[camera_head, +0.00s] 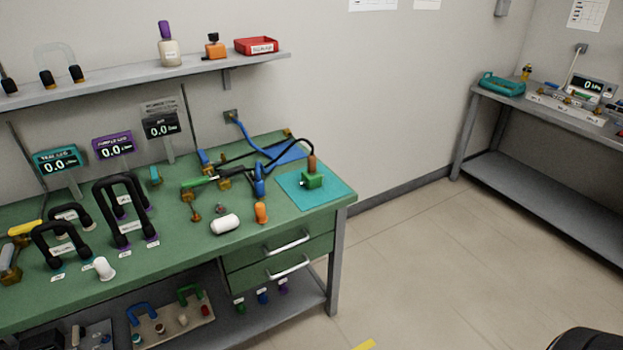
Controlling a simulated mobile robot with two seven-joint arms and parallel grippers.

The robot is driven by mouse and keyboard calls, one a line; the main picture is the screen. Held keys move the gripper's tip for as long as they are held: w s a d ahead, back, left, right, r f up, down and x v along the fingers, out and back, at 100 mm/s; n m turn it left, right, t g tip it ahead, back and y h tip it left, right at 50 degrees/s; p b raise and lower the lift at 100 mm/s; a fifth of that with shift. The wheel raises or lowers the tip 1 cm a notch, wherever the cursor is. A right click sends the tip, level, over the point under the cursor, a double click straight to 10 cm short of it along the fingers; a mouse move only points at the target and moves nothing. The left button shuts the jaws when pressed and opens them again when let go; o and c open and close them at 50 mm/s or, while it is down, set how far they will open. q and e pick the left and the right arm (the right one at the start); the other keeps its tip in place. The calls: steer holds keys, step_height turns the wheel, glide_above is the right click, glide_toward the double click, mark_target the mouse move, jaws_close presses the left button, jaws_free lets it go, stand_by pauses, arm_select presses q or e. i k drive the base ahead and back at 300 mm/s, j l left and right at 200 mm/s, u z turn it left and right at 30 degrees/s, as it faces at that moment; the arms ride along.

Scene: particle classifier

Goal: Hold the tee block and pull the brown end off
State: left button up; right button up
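A small green block (314,181), which looks like the tee block, sits on the teal mat (330,202) at the right end of the green workbench. A brown end (311,164) stands upright on top of the block and appears joined to it. A black hose (297,142) arches from the brown end back to the left. The far side of the block is hidden. Neither of my grippers shows in this view.
The green workbench (180,255) holds black-handled fittings, a white cylinder (225,224) and an orange piece (261,213) left of the mat. A blue hose (243,137) runs behind. A shelf (140,76) hangs above. Open floor (430,260) lies right, before a grey table (540,108).

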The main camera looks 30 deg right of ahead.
mark_target(312, 158)
steer(key=i+l+u, duration=0.1)
steer(key=l, duration=0.2)
steer(key=i+l, duration=0.2)
steer(key=l, duration=0.15)
steer(key=i+l+u, duration=0.15)
steer(key=l, duration=0.15)
steer(key=i+l+u, duration=0.1)
steer(key=l+u, duration=0.2)
steer(key=l, duration=0.65)
steer(key=l+u, duration=0.25)
steer(key=l, duration=0.65)
steer(key=l+u, duration=0.15)
steer(key=l, duration=0.3)
steer(key=i+l+u, duration=0.15)
steer(key=l, duration=0.35)
